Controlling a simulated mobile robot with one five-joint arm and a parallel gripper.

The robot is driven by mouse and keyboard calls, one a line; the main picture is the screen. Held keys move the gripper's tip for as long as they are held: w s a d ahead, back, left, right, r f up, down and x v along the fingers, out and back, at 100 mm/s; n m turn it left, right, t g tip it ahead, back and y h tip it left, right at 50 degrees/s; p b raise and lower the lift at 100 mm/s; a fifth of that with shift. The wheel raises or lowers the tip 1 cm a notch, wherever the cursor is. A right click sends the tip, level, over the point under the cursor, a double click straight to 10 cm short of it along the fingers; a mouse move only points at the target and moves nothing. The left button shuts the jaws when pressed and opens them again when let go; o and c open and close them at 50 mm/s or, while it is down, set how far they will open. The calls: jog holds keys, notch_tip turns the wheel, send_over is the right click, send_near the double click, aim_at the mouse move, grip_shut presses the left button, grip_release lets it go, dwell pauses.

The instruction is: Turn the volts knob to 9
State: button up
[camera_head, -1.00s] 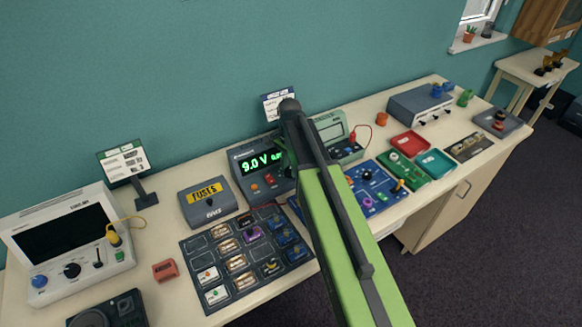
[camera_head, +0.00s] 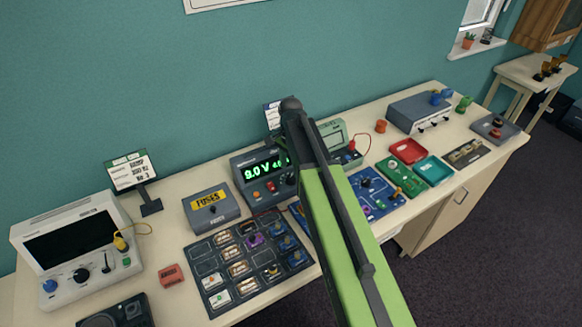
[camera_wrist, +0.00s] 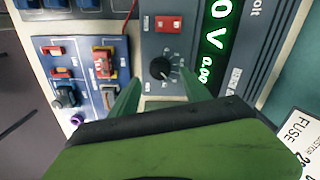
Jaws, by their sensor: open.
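The power supply is a dark grey box (camera_head: 245,183) with a green lit display (camera_head: 264,170) that reads 9.0 V in the head view. In the wrist view its panel shows a round black knob (camera_wrist: 160,68) with a light pointer mark and a printed scale around it. The display's end, with a 0, V and 0.00, shows beside it (camera_wrist: 216,40). My gripper (camera_wrist: 161,80) is open, its green fingers on either side of the knob and apart from it in the picture. I cannot tell the depth between them. In the head view my arm hides the knob and fingertips.
A fuses box (camera_head: 211,207) and a dark card tray (camera_head: 205,270) stand left of the supply. A blue circuit board (camera_head: 378,207) and a green meter (camera_head: 333,127) are to its right. A sign card (camera_wrist: 298,140) is close by my gripper in the wrist view.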

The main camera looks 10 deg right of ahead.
aim_at(291, 178)
notch_tip(291, 178, up, 13)
jog(key=p, duration=1.1)
